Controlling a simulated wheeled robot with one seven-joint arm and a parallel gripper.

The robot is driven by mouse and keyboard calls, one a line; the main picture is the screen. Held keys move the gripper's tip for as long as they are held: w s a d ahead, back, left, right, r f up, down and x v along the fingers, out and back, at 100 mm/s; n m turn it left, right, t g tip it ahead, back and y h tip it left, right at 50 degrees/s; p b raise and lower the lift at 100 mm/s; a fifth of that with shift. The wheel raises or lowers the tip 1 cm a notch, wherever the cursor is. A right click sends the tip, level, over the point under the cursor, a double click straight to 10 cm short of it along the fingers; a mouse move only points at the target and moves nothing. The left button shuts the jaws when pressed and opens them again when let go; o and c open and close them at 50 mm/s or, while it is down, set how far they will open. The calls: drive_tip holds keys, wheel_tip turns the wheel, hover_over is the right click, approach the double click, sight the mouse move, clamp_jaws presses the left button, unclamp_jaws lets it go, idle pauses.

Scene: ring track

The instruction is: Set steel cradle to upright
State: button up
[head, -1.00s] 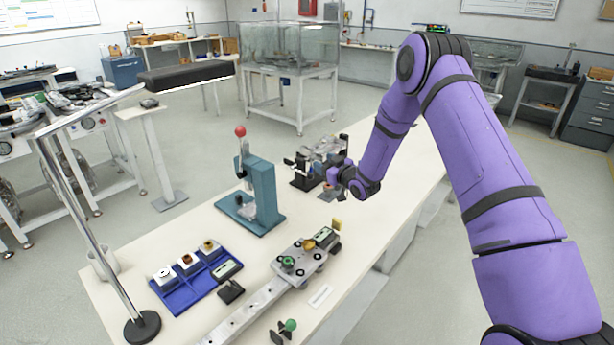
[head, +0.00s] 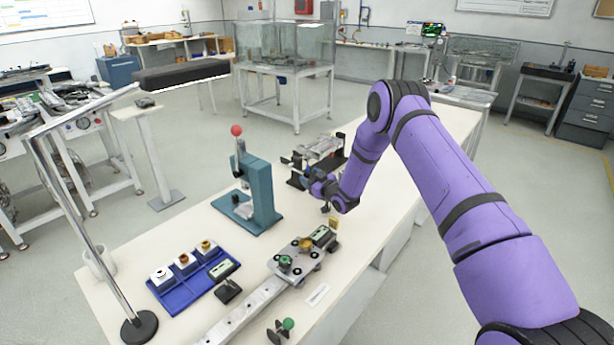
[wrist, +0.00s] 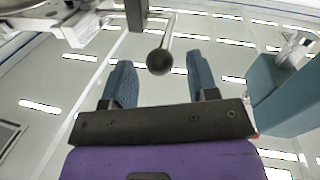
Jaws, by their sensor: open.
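The steel cradle (head: 322,148) is a silver block-like fixture on a dark base, towards the far end of the bench in the head view. My arm partly hides its near side, and its exact tilt is hard to read. My gripper (head: 312,180) is low in front of it. In the wrist view, my gripper (wrist: 160,70) is open, with a teal finger on each side. A black ball knob (wrist: 159,62) on a bent metal rod shows between the fingers, with a gap on both sides. Silver metal parts (wrist: 75,25) at top left look like the cradle.
A teal press (head: 262,190) with a red ball handle stands left of my gripper; its side also shows in the wrist view (wrist: 285,95). A blue tray (head: 195,282) and a rail with a carriage (head: 290,262) lie nearer.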

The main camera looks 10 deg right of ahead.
drive_tip(key=shift+x, duration=1.1)
clamp_jaws()
drive_tip(key=shift+r, duration=0.15)
